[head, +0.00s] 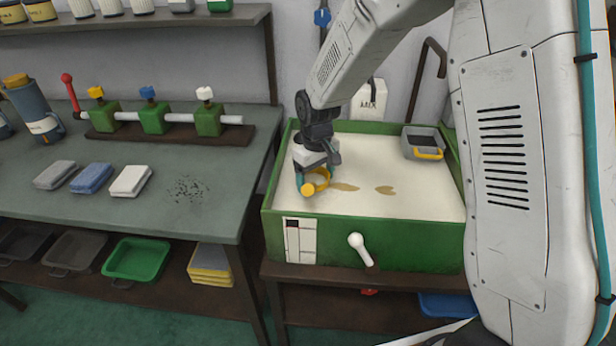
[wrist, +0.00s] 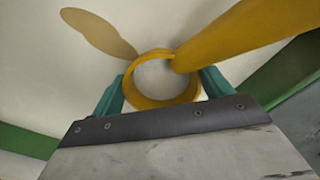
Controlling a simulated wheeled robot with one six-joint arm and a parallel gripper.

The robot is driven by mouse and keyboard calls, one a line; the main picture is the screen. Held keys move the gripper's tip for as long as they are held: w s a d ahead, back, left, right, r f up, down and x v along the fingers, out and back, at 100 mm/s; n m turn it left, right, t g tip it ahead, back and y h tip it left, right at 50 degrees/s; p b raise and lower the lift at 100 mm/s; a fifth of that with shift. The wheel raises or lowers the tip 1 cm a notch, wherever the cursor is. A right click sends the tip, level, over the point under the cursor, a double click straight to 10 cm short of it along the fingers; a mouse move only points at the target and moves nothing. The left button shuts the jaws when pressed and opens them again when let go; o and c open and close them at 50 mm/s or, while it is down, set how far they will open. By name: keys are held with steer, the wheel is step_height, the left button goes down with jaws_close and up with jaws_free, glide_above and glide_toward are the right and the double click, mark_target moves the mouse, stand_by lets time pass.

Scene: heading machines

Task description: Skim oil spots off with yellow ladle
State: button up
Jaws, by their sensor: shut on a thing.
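My gripper (head: 318,177) is over the front left part of a green tank (head: 350,237) of cream-coloured liquid. It is shut on the yellow ladle (head: 308,189). In the wrist view the ladle's round yellow rim (wrist: 163,102) lies between my teal fingers (wrist: 163,90), and its thick yellow handle (wrist: 240,35) runs to the upper right. Two brown oil spots lie on the liquid to the right of the ladle: a nearer spot (head: 345,187) and a farther spot (head: 385,190). One spot (wrist: 98,33) also shows in the wrist view. I cannot tell whether the ladle touches the liquid.
A grey box with a yellow handle (head: 424,143) sits at the tank's back right corner. A white lever (head: 361,249) sticks out from the tank's front. A workbench (head: 218,212) with folded cloths and green valves stands to the left. The tank's middle surface is open.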

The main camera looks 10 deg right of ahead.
steer(key=shift+s+d, duration=1.65)
steer(key=shift+d, duration=3.4)
steer(key=shift+s+d, duration=1.6)
steer(key=shift+d, duration=3.4)
step_height(320, 180, up, 12)
